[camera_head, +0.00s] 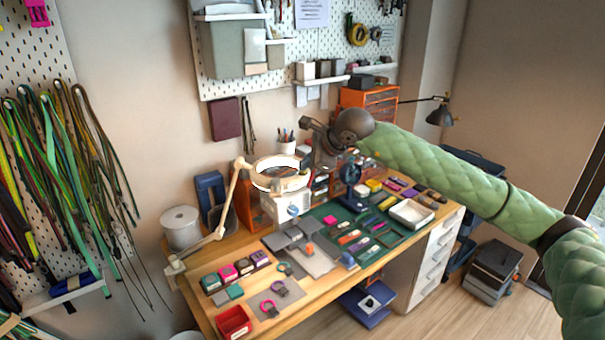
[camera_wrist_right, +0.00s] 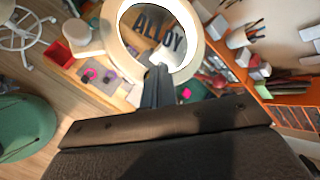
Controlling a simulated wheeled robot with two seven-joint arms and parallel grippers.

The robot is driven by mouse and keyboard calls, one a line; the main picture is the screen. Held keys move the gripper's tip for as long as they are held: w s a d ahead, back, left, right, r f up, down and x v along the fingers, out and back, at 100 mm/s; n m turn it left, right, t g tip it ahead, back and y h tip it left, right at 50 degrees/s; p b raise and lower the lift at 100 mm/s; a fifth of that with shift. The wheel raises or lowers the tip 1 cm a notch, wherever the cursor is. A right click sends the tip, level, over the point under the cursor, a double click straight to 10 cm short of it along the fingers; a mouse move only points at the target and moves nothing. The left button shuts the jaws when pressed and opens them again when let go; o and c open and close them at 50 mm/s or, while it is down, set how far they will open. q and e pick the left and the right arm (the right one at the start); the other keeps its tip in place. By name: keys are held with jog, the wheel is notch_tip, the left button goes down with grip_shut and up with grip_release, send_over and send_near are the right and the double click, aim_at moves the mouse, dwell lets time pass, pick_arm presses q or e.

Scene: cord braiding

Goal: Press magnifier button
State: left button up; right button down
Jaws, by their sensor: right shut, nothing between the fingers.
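The magnifier is a pale ring lamp (camera_head: 281,174) on a jointed beige arm clamped at the table's left side. In the right wrist view its lit ring (camera_wrist_right: 201,50) fills the upper middle, and dark letters "ALLOY" show through the lens. My right gripper (camera_wrist_right: 158,72) is shut and empty, with its fingertips overlapping the lower part of the ring in that view. In the head view the dark right gripper (camera_head: 320,158) is just right of the ring. I cannot tell whether it touches. No button can be made out clearly. My left gripper is not in view.
Below the ring stands a white box with a blue knob (camera_head: 293,210). The wooden table (camera_head: 300,296) carries a green mat, small tools, a red bin (camera_head: 233,321) and a white tray (camera_head: 411,213). A pen cup (camera_head: 286,146) and an orange drawer unit (camera_head: 370,99) stand behind.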

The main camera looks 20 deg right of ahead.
dwell(0.3)
jog(key=shift+r+b, duration=0.35)
jog(key=shift+r, duration=0.1)
notch_tip(320, 180, up, 6)
dwell(0.9)
